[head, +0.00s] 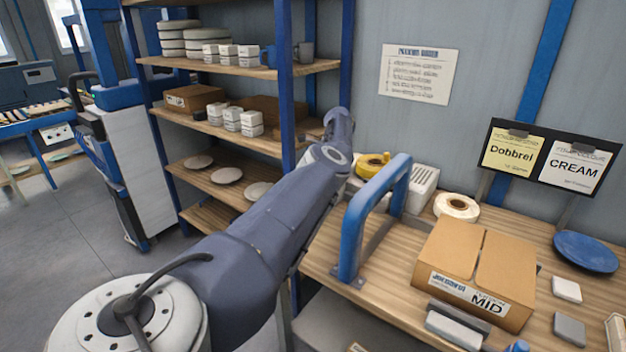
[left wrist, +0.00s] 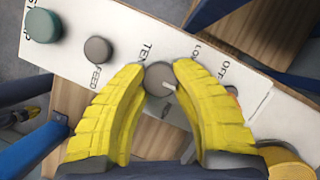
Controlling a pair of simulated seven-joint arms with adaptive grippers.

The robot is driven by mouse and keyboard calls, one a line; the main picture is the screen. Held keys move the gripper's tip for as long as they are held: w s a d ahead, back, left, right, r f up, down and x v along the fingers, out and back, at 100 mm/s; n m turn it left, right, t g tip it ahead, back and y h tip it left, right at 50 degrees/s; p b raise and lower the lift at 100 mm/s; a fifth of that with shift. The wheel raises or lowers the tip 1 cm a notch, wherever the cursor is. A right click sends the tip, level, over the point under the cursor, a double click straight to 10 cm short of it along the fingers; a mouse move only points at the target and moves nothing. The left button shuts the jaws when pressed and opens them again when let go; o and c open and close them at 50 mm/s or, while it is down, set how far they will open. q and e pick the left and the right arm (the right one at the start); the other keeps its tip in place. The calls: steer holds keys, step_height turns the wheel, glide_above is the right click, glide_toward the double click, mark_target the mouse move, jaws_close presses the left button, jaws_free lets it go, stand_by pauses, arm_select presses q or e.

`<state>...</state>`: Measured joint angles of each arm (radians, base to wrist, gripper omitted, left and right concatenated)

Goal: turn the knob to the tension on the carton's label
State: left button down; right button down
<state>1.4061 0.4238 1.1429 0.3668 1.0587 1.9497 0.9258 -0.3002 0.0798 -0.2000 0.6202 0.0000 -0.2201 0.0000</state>
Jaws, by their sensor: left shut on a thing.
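The carton (head: 455,250) is brown and stands on the bench in the head view; its white label reads "MID". In the left wrist view, a grey round knob (left wrist: 158,77) with a light pointer sits on a white panel (left wrist: 130,45), next to letters reading "TEN". The pointer slants to the lower right of that picture. My left gripper (left wrist: 162,73) is shut on the knob, one yellow finger on each side. The fingers cover part of the panel's lettering. In the head view my left arm reaches toward the shelf side of the bench. My right gripper is in neither view.
A second grey knob (left wrist: 98,50) marked "FEED" and a green button (left wrist: 42,26) share the panel. A blue arch (head: 352,225) stands left of the carton. A tape roll (head: 457,206), a blue plate (head: 585,252) and small blocks lie around it.

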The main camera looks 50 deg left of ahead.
arm_select(q)
steer(key=c, duration=0.9)
jaws_free()
steer(key=shift+s+a, duration=0.1)
steer(key=shift+s, duration=0.05)
steer(key=shift+v, duration=3.7)
